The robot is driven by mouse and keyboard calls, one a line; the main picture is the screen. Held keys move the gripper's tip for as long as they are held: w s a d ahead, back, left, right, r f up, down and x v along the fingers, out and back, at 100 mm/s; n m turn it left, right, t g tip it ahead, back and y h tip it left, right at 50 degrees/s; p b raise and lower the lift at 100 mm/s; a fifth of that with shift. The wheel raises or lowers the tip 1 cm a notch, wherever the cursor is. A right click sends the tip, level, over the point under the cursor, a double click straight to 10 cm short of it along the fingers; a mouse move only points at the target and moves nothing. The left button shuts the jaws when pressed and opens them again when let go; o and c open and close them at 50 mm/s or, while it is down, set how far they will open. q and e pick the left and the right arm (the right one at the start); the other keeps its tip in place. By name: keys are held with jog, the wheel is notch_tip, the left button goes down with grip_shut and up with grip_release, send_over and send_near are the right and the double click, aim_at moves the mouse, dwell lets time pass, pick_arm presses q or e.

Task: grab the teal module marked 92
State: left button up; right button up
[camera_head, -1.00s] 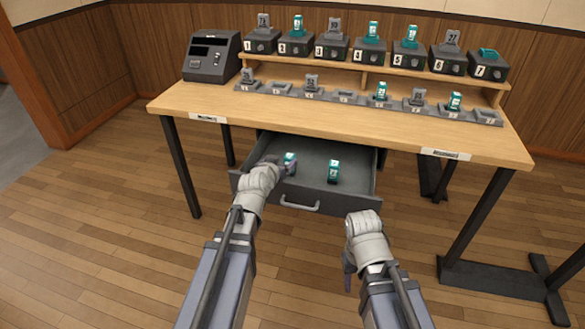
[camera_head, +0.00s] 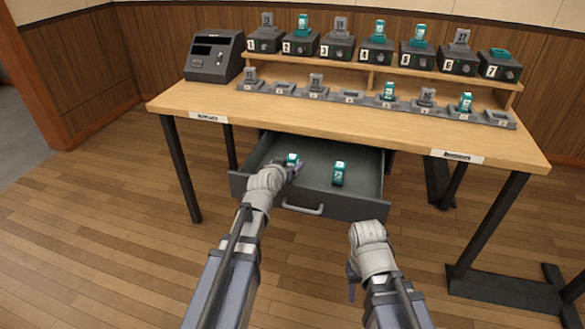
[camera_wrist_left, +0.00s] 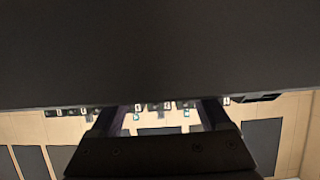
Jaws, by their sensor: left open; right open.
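Two teal modules lie in the open drawer (camera_head: 312,195): one at the left (camera_head: 292,159) and one nearer the middle (camera_head: 339,174). Both carry white labels, too small to read surely, so I cannot tell which is marked 92. My left gripper (camera_head: 291,169) is open at the left module, overlapping its lower part; whether they touch is hidden. In the left wrist view, the two fingers of my left gripper (camera_wrist_left: 160,115) stand apart with no module clearly between them. My right gripper (camera_head: 352,285) hangs in front of the drawer, empty.
Other teal and grey modules stand in numbered bases on the shelf (camera_head: 385,70) and in a row of slots on the table (camera_head: 330,116). A dark console (camera_head: 213,57) stands at the left. The drawer handle (camera_head: 303,209) faces me. A dark surface fills the upper left wrist view.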

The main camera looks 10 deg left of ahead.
aim_at(291, 159)
pick_arm(q)
jog(key=x, duration=0.1)
jog(key=b+x, duration=0.1)
jog(key=x, duration=0.3)
jog(key=shift+w+a+b, duration=0.15)
jog(key=shift+a+b, duration=0.1)
jog(key=shift+b, duration=0.05)
jog(key=shift+r, duration=0.15)
grip_shut()
